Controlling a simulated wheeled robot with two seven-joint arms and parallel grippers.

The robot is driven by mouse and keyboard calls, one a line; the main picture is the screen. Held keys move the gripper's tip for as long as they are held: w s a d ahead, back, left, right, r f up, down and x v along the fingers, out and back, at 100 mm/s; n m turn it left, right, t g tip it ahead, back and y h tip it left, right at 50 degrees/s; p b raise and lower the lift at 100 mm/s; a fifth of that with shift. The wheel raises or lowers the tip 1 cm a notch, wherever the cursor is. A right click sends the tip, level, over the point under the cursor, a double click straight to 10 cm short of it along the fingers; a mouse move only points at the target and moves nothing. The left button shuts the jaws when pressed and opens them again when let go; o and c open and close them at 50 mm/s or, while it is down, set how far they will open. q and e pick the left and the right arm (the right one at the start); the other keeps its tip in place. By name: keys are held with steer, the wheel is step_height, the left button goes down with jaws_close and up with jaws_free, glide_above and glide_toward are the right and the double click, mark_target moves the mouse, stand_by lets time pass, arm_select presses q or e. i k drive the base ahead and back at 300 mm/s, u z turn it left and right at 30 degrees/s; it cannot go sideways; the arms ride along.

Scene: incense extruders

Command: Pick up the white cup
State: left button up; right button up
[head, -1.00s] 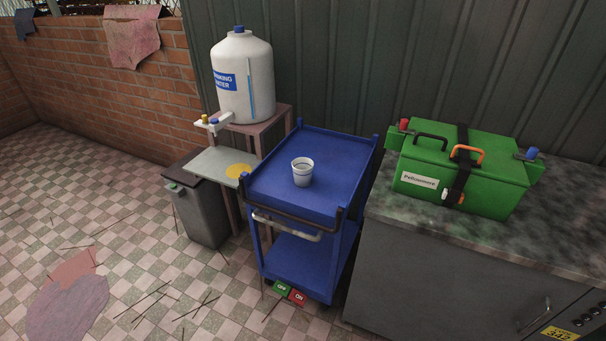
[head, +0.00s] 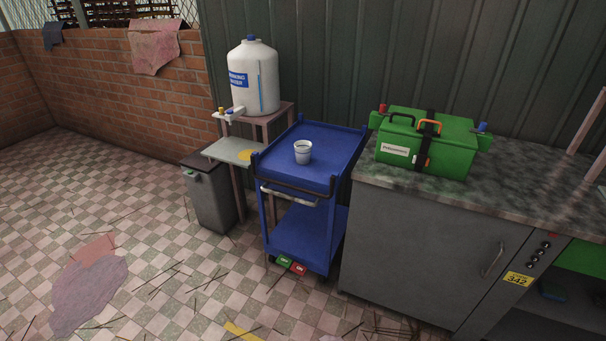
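The white cup (head: 303,153) stands upright on the top shelf of the blue cart (head: 336,150), towards its front left part. Something dark shows inside the cup, but I cannot tell what. Neither of my grippers shows in the head view.
A white water tank (head: 254,78) stands on a stand left of the cart, with a small grey shelf (head: 222,150) below its tap. A grey bin (head: 211,198) is beside it. A green toolbox (head: 455,147) sits on the counter (head: 515,195) at right. Checkered floor in front is mostly clear.

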mark_target(303, 153)
steer(key=u, duration=0.05)
steer(key=k, duration=0.35)
steer(key=z, duration=1.1)
steer(key=i, duration=0.6)
steer(key=z, duration=0.55)
steer(key=i, duration=0.85)
steer(key=u, duration=0.8)
steer(key=i, duration=0.5)
steer(key=u, duration=0.55)
